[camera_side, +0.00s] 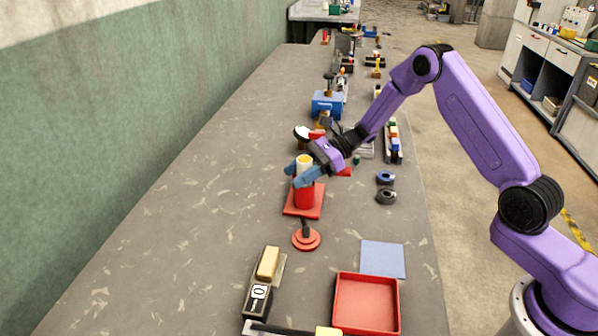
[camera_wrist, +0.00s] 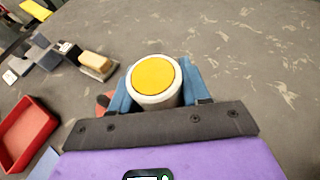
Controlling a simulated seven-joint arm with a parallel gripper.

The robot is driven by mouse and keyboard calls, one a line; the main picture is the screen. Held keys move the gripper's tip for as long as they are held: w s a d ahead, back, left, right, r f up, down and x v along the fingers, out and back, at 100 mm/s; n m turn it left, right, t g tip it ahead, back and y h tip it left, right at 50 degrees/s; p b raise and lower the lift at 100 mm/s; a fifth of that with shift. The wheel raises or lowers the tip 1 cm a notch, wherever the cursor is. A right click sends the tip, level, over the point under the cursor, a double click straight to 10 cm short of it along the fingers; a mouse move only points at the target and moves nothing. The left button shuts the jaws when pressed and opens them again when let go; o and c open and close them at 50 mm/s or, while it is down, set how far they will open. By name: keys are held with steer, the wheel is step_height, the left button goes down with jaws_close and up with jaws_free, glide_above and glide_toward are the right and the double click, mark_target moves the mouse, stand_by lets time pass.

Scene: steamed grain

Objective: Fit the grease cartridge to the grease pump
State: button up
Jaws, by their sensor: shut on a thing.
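The grease cartridge (camera_side: 304,160) is a pale cylinder with a yellow top. It is upright between the blue fingers of my gripper (camera_side: 300,173), which is shut on it. In the wrist view its round yellow face with a white rim (camera_wrist: 153,75) sits between the two fingers of my gripper (camera_wrist: 158,90). What looks like the grease pump is a red upright cylinder (camera_side: 304,198) on a square red base, directly below the cartridge in the side view. The fingers hide where the two come together, so I cannot tell how far the cartridge is in.
A red disc with a dark handle (camera_side: 306,239) stands in front of the pump. A red tray (camera_side: 397,305), a blue mat (camera_side: 383,259) and a yellowish block on a stand (camera_side: 268,263) lie nearer. Dark rings (camera_side: 386,197) lie right. The bench left of the pump is clear.

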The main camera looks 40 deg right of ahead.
steer(key=shift+f, duration=0.7)
stand_by(0.6)
steer(key=o, duration=1.2)
steer(key=v, duration=1.7)
steer(key=shift+d, duration=0.2)
